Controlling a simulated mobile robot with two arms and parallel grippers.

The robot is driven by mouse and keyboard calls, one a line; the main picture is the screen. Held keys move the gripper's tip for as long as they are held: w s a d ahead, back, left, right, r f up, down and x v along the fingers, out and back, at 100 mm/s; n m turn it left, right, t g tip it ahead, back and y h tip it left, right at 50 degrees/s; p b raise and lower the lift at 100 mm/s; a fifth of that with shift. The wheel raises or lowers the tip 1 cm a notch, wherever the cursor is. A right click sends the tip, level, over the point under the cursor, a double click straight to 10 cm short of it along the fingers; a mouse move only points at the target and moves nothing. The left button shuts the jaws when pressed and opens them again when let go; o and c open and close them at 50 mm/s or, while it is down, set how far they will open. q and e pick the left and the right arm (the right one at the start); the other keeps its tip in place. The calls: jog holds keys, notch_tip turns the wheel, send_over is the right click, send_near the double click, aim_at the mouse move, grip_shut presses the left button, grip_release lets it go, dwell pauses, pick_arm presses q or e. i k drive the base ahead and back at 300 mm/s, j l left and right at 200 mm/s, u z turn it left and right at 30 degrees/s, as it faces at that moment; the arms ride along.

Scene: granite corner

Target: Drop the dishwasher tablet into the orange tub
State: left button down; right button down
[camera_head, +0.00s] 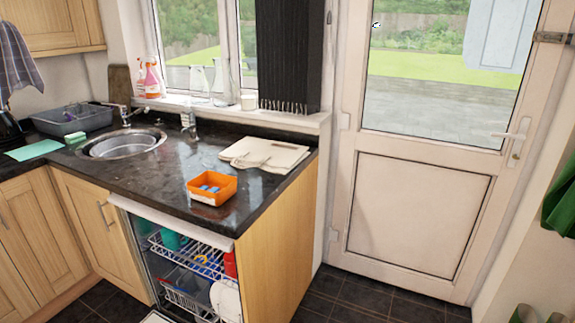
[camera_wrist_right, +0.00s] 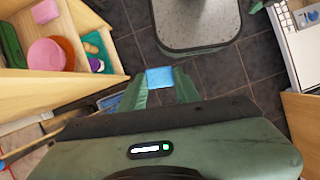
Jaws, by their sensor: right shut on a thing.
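The orange tub (camera_head: 211,190) stands on the dark granite worktop near its front edge, above the open dishwasher. Several small blue pieces (camera_head: 210,188) lie inside it. In the right wrist view, my right gripper (camera_wrist_right: 162,82) is shut on a small light-blue block, the dishwasher tablet (camera_wrist_right: 160,77), held at its fingertips above the dark tiled floor. I cannot make out my right gripper or its tablet in the head view. My left gripper is in neither view.
The sink (camera_head: 122,143) and a grey basin (camera_head: 72,120) are to the left. The dishwasher (camera_head: 190,270) is open with loaded racks. A pink round item (camera_wrist_right: 50,55) sits in a wooden compartment.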

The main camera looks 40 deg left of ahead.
aim_at(224, 198)
jog(key=i+u, duration=0.55)
jog(key=u, duration=0.25)
jog(key=i+l+u, duration=0.25)
jog(key=u, duration=0.15)
jog(key=i+l+u, duration=0.25)
jog(key=u, duration=0.2)
jog(key=i+l+u, duration=0.15)
jog(key=l+u, duration=0.25)
jog(key=j, duration=0.1)
